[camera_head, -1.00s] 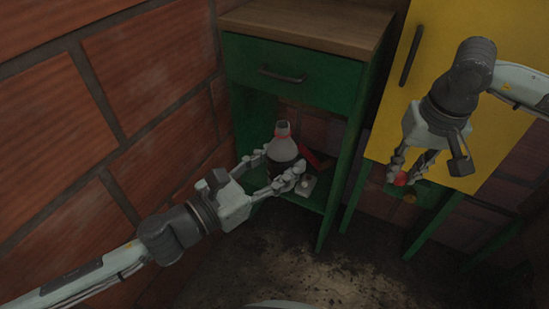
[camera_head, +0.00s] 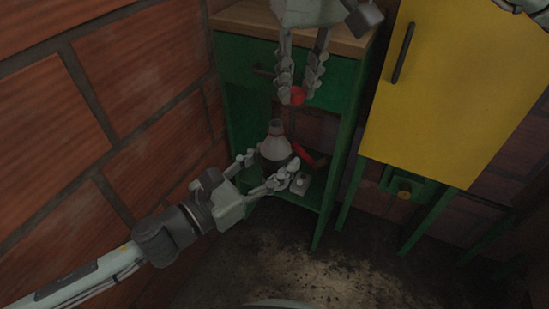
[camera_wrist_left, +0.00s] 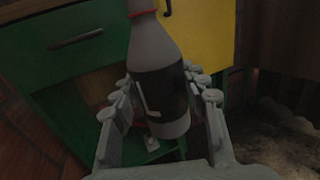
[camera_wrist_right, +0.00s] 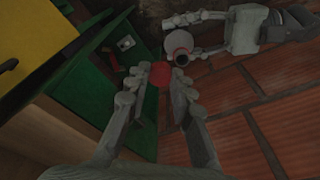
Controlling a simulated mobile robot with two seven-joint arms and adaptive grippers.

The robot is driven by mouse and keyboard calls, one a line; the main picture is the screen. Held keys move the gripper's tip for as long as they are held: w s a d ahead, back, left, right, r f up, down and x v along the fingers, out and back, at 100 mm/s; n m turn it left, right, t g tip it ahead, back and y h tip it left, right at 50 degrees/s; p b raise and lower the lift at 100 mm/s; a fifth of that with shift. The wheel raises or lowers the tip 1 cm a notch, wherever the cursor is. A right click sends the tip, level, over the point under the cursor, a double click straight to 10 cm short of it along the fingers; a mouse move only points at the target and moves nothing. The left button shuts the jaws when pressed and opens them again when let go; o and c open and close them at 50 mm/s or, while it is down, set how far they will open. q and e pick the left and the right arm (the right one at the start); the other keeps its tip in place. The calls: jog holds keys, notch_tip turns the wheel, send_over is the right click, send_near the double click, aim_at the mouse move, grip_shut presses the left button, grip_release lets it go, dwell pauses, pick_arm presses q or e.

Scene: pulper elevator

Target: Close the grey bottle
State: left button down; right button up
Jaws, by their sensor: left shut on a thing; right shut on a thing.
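The grey bottle (camera_head: 276,143), with a dark label band, stands upright between the fingers of my left gripper (camera_head: 262,170). My left gripper is shut around its body, also seen in the left wrist view, where the bottle (camera_wrist_left: 160,70) fills the middle. My right gripper (camera_head: 297,92) is shut on a small red cap (camera_head: 296,96) and holds it above and slightly right of the bottle's neck, apart from it.
A green cabinet (camera_head: 235,62) with a drawer and wooden top stands behind; its open lower shelf holds a red object (camera_head: 309,154) and a small light box (camera_head: 300,183). A brick wall (camera_head: 110,80) is at left. A yellow cabinet (camera_head: 450,90) stands at right.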

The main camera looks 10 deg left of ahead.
aim_at(276, 123)
jog(key=shift+n, duration=0.5)
jog(key=s+a+r, duration=0.1)
jog(key=a+r, duration=0.1)
jog(key=a, duration=0.1)
jog(key=shift+s+r, duration=0.3)
jog(key=shift+s, duration=0.05)
jog(key=shift+d, duration=0.1)
jog(key=shift+f, duration=2.05)
jog(key=shift+f, duration=0.9)
jog(key=shift+f, duration=0.55)
